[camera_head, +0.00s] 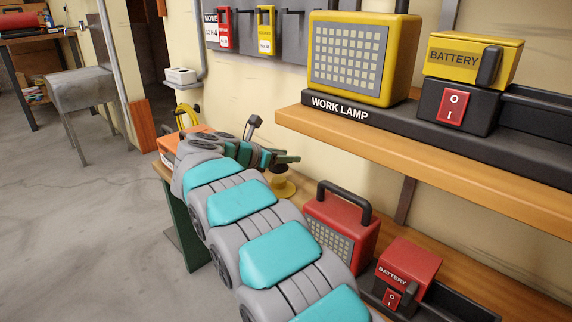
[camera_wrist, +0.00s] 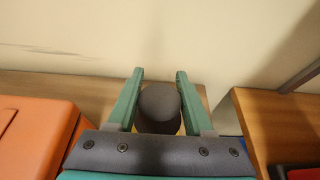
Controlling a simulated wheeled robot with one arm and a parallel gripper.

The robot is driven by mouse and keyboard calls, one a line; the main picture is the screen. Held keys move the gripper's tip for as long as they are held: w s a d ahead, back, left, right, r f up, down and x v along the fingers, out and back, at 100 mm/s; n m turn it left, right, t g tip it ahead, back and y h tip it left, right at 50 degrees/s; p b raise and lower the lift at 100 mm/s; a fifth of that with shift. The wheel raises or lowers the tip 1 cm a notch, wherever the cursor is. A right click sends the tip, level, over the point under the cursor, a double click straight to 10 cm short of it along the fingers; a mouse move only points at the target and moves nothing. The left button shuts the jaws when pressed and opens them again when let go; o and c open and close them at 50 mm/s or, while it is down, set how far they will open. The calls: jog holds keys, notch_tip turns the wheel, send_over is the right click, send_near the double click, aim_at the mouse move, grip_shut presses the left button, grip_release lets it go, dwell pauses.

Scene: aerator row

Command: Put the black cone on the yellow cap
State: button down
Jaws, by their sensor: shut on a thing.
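My gripper (camera_head: 287,157) reaches out over the lower wooden bench in the head view. In the wrist view its two green fingers (camera_wrist: 157,78) stand on either side of a dark, rounded thing, the black cone (camera_wrist: 160,103), and are shut on it. The cone's lower part is hidden by my gripper's palm. In the head view a yellow piece with a wide round foot, seemingly the yellow cap (camera_head: 282,187), stands just below my fingers. A sliver of yellow shows under the cone in the wrist view. I cannot tell whether cone and cap touch.
An orange box (camera_wrist: 35,130) is close at the left. A wooden shelf (camera_head: 440,150) with a yellow work lamp (camera_head: 360,60) and yellow battery (camera_head: 470,58) overhangs at the right. A red lamp (camera_head: 340,222) and red battery (camera_head: 408,265) stand below it.

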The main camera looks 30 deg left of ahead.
aim_at(286, 165)
jog(key=shift+w+a+f, duration=0.15)
jog(key=shift+w, duration=0.3)
jog(key=shift+f, duration=1.7)
jog(key=shift+f, duration=0.15)
jog(key=shift+c, duration=1.5)
grip_release()
jog(key=shift+r, duration=0.25)
jog(key=v, duration=1.2)
jog(key=shift+f+b, duration=0.2)
jog(key=shift+b, duration=0.15)
